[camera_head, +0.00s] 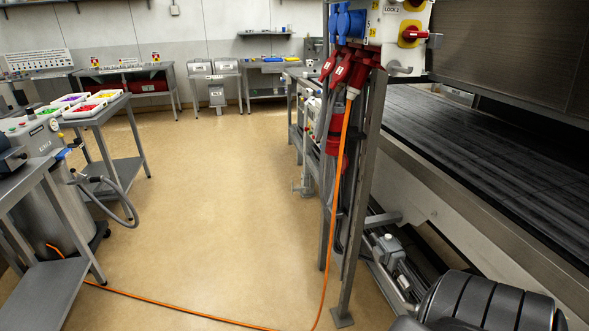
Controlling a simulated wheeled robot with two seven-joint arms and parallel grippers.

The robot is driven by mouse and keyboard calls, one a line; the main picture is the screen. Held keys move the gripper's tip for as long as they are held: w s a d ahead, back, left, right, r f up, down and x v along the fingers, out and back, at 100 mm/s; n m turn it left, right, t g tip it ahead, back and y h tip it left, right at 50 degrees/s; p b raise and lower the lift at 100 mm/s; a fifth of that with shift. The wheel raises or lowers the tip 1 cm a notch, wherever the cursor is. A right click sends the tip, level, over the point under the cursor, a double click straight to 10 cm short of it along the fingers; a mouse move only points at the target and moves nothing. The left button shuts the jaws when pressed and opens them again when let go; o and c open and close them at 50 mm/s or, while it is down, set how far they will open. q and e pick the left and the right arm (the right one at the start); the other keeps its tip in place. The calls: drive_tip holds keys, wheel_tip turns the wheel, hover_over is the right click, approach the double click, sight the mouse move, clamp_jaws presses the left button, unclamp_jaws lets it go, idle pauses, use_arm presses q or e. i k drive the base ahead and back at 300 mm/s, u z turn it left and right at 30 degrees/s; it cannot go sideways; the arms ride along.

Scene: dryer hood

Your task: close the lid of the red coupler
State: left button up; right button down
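Several red couplers (343,68) hang under the panel box at the upper middle right, with lidded fronts facing down and toward me. Another red part (336,146) is lower on the stand, partly behind the post and cable. No gripper is in view.
Blue sockets (351,23) and a red-yellow switch (411,34) are on the box. A grey post (362,190) stands in front. The dark conveyor bed (480,150) is at right. The orange cable crosses the floor (215,190), otherwise open in the middle. Carts (110,130) stand left.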

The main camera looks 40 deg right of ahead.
sight(345, 163)
drive_tip(key=u, duration=0.2)
drive_tip(key=i, duration=0.95)
drive_tip(key=z, duration=0.2)
